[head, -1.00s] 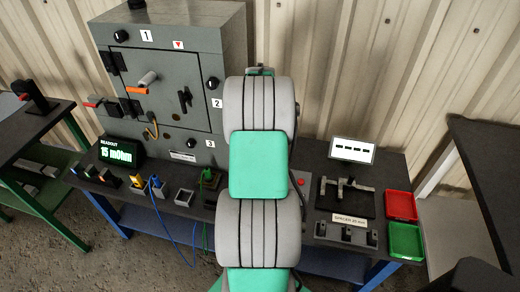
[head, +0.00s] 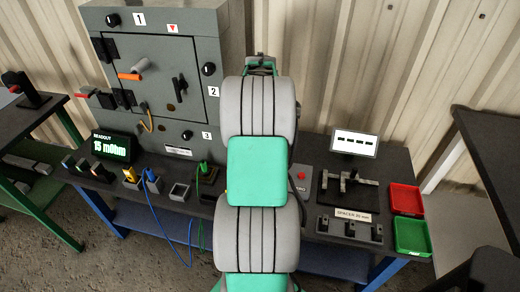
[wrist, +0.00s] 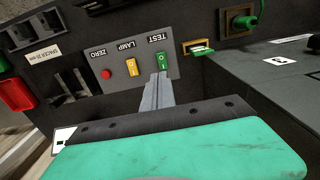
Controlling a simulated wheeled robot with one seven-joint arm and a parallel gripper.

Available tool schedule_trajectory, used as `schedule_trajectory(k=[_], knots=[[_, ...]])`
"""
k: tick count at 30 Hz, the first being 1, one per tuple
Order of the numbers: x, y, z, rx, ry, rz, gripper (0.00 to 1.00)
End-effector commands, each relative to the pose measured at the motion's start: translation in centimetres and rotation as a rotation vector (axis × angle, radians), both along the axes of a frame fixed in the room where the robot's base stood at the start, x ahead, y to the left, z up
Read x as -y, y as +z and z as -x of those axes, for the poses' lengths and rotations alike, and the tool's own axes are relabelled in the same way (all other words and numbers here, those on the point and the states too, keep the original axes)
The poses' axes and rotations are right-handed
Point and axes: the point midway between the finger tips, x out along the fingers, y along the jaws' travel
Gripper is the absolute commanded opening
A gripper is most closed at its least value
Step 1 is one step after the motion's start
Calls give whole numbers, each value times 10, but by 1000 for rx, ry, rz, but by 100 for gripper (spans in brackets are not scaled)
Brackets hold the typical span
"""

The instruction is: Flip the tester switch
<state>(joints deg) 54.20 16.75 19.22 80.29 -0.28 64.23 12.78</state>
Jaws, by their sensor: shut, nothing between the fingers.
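The green TEST switch (wrist: 161,60), marked I and O, sits on the grey tester panel (wrist: 118,58) in the wrist view, where the labels appear upside down. My gripper (wrist: 158,78) is shut and empty, its fingertips at or just short of the green switch's lower edge in the picture; I cannot tell whether they touch it. The orange LAMP switch (wrist: 132,67) and the red ZERO button (wrist: 105,73) are left of it. In the head view the red button (head: 301,176) shows beside my arm, which hides the switches and my gripper.
A grey enclosure (head: 160,75) stands at the back left of the bench. A readout (head: 110,147) says 15 mOhm. Plugs with blue and green cables stand in front. A small white display (head: 354,143), a spacer fixture (head: 348,187), and red (head: 406,198) and green (head: 411,235) trays are on the right.

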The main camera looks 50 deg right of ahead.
Motion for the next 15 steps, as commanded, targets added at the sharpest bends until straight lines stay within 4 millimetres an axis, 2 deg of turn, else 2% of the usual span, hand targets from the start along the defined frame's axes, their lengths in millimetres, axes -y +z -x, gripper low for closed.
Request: schedule_trajectory(k=[9, 15], knots=[[-2, -69, 1, -3, 0, -4, 0], [-2, -107, 1, -2, 1, -2, 0]])
